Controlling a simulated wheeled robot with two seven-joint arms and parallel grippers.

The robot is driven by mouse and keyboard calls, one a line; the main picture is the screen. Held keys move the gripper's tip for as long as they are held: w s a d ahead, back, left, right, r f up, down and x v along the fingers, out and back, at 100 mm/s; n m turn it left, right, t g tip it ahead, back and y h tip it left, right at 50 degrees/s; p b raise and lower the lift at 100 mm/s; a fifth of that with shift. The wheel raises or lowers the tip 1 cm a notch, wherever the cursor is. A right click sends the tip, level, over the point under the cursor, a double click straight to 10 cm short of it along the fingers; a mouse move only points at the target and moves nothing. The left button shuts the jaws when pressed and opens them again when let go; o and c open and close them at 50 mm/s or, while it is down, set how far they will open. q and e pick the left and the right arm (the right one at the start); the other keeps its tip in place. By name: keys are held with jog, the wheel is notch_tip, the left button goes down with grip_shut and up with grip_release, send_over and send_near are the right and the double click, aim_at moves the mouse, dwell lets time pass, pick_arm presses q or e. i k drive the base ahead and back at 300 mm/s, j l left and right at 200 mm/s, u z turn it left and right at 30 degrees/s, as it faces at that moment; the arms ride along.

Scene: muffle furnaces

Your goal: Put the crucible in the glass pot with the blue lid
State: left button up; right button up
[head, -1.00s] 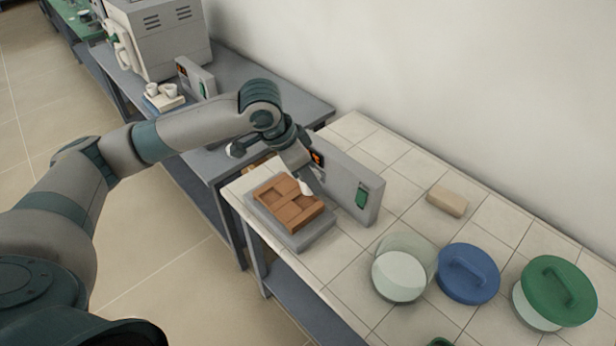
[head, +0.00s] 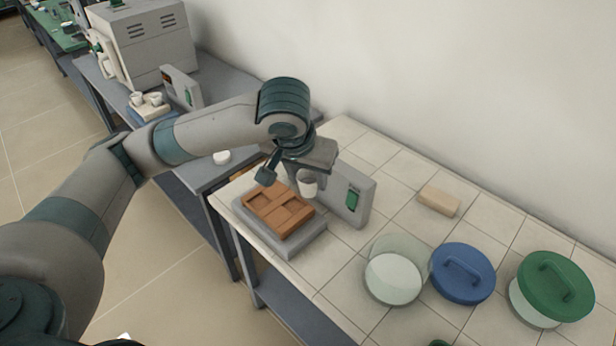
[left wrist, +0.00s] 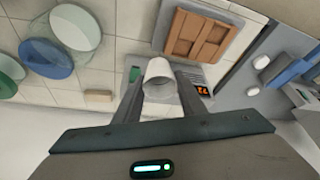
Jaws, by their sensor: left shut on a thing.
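The white crucible (head: 308,187) is held in my left gripper (head: 303,176), in the air just above and right of the brown sectioned block. In the left wrist view the crucible (left wrist: 159,76) sits between the two fingers, its mouth facing away from the gripper. The glass pot (head: 392,280) stands on the tiled bench, open and looking empty, right of and nearer than the gripper. Its blue lid (head: 464,275) lies beside it on the right. They also show in the left wrist view as pot (left wrist: 76,28) and lid (left wrist: 46,59). My right gripper is not in view.
The brown block (head: 266,218) rests on a grey scale (head: 296,246) with an upright display panel (head: 357,192) close to my gripper. A green-lidded pot (head: 553,285) stands at the right. A beige block (head: 439,200) lies behind. Tiles between scale and pot are clear.

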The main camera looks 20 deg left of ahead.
aim_at(394, 278)
jog(key=i+j, duration=0.2)
jog(key=j, duration=0.15)
jog(key=i+j, duration=0.2)
jog(key=j, duration=0.2)
jog(key=z, duration=1.3)
